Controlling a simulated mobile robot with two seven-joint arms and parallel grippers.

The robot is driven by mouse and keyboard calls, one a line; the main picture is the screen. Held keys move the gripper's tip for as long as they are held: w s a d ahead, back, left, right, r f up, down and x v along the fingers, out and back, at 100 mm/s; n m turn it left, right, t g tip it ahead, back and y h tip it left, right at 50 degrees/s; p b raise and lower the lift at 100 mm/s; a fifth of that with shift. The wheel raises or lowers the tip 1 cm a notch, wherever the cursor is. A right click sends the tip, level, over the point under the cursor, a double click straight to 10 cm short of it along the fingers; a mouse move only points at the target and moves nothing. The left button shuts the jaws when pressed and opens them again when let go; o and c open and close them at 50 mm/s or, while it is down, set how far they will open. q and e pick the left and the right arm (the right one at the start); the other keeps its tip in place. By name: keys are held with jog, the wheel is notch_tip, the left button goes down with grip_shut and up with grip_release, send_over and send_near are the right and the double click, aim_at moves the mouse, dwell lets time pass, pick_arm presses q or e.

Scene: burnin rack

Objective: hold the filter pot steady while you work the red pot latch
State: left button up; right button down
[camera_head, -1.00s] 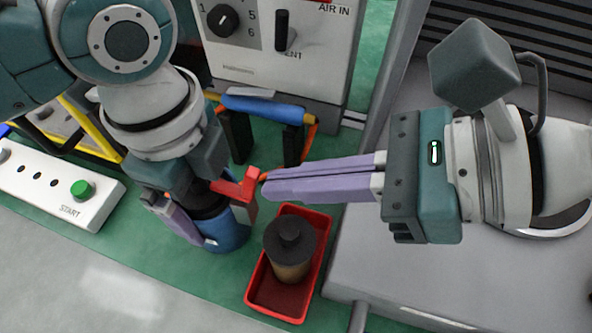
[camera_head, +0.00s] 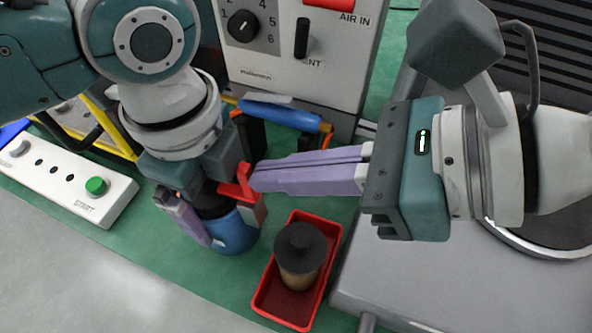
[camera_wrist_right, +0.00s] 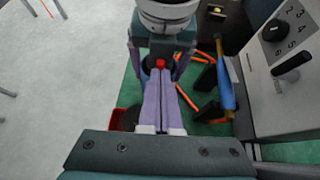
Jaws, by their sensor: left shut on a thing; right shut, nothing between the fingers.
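The filter pot (camera_head: 232,234) is a blue cup with a black upper part. It stands on the green mat, left of centre in the head view. The red pot latch (camera_head: 244,183) sits at its upper right side. In the right wrist view, a red bit of the latch (camera_wrist_right: 160,63) shows just beyond the fingertips.
A red tray (camera_head: 265,302) holding a brown cylinder with a black cap (camera_head: 300,254) stands right of the pot. A blue-handled item (camera_head: 280,115) and the control panel (camera_head: 290,65) are behind. A START button box (camera_head: 65,185) lies left. A grey platform (camera_head: 400,290) is at right.

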pick_arm(q)
jog(key=shift+s+d, duration=0.15)
jog(key=shift+d, duration=0.15)
pick_arm(e)
jog(key=shift+w+a+r, duration=0.1)
jog(key=shift+a+r, duration=0.1)
jog(key=shift+r, duration=0.65)
jog(key=shift+d+f, duration=0.1)
jog(key=shift+d, duration=0.05)
pick_arm(q)
jog(key=shift+a, duration=0.1)
jog(key=o, duration=1.5)
jog(key=shift+c, duration=0.2)
pick_arm(e)
jog(key=v, duration=1.3)
jog(key=shift+a+r, duration=0.25)
